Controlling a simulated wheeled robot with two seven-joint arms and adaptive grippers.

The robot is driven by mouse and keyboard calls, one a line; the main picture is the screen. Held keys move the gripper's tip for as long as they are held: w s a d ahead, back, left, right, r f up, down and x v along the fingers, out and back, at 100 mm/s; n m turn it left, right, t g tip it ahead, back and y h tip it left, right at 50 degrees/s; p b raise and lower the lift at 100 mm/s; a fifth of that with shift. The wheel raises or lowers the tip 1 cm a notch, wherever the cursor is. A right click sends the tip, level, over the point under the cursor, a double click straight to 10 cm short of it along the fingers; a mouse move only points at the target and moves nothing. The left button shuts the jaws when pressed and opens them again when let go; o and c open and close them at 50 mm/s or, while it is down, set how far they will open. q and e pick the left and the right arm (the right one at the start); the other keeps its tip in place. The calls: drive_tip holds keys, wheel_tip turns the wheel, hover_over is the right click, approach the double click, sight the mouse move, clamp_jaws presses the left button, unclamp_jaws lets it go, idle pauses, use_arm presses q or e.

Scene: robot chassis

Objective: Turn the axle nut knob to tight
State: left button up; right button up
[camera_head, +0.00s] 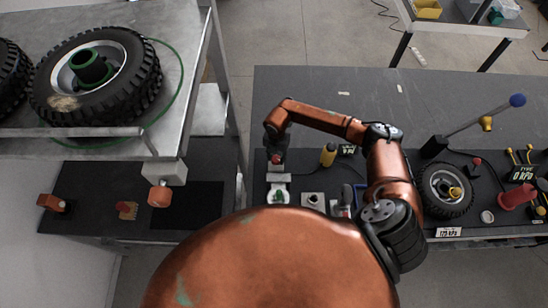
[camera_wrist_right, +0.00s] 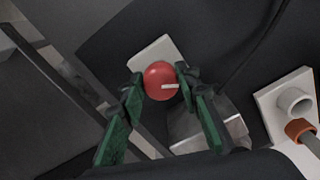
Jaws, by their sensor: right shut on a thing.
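The red round knob (camera_wrist_right: 158,84) sits on a light grey plate (camera_wrist_right: 152,50) in the right wrist view, with a short white pointer mark on its face toward the lower right. My right gripper (camera_wrist_right: 162,80) has its dark green fingers on both sides of the knob, shut on it. In the head view the gripper (camera_head: 276,146) reaches down from the copper arm over the same red knob (camera_head: 277,159), partly hiding it. Any tight marking is not readable. My left gripper is not in view.
A grey block (camera_head: 278,178) with a white and green fitting (camera_head: 279,196) stands just in front of the knob. A yellow-topped part (camera_head: 328,156) and a small wheel (camera_head: 446,190) are to the right. A metal bench with a big tyre (camera_head: 127,82) stands left.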

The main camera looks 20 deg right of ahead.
sight(276, 158)
drive_tip(key=shift+w+a+r, duration=0.15)
drive_tip(key=shift+w+a, duration=0.05)
drive_tip(key=o, duration=1.1)
drive_tip(key=shift+o, duration=0.2)
drive_tip(key=shift+s, duration=0.15)
drive_tip(key=shift+d, duration=0.1)
wheel_tip(276, 158, up, 12)
